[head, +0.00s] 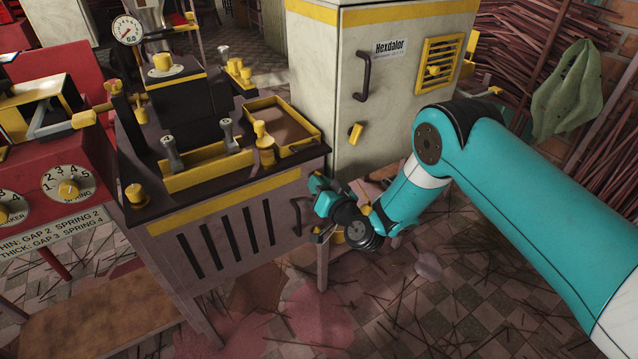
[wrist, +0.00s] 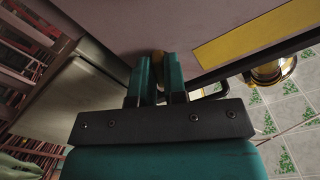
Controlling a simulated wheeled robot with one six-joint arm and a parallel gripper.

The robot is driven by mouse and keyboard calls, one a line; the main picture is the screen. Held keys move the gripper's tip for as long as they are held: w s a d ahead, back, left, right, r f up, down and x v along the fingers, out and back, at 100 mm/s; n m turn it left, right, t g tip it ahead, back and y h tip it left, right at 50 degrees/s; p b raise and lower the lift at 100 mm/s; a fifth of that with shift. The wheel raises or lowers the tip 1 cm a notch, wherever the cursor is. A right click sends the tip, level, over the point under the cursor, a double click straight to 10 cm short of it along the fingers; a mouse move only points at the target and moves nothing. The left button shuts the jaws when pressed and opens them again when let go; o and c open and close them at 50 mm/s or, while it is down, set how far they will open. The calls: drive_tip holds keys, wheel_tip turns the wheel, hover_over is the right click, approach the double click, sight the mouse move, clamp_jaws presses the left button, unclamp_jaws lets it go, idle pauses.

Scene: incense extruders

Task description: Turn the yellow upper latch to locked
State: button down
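A yellow latch (head: 356,133) sits on the pale cabinet's door, below its dark handle. I cannot tell whether this is the upper latch, or whether it is locked. My gripper (head: 318,192) is low beside the right front corner of the dark machine, below and left of that latch. In the wrist view its two teal fingers (wrist: 158,75) are apart. A small brownish-yellow rounded part (wrist: 158,58) shows between and just beyond the fingertips, partly hidden by them. I cannot tell whether the fingers touch it.
The dark machine (head: 222,235) has a slotted front and a yellow tray (head: 300,145) on top. The pale cabinet (head: 325,70) stands behind my gripper. A gold-coloured round container (wrist: 272,72) is at right in the wrist view. Thin sticks lie on the tiled floor.

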drive_tip(key=shift+m, duration=0.3)
drive_tip(key=m, duration=1.2)
drive_tip(key=shift+a+r+p, duration=0.1)
drive_tip(key=shift+r+p, duration=0.15)
drive_tip(key=shift+p, duration=0.15)
drive_tip(key=shift+m, duration=0.3)
drive_tip(key=c, duration=1.2)
unclamp_jaws()
drive_tip(key=shift+o, duration=0.2)
drive_tip(key=shift+s+f, duration=0.1)
drive_tip(key=shift+f, duration=0.05)
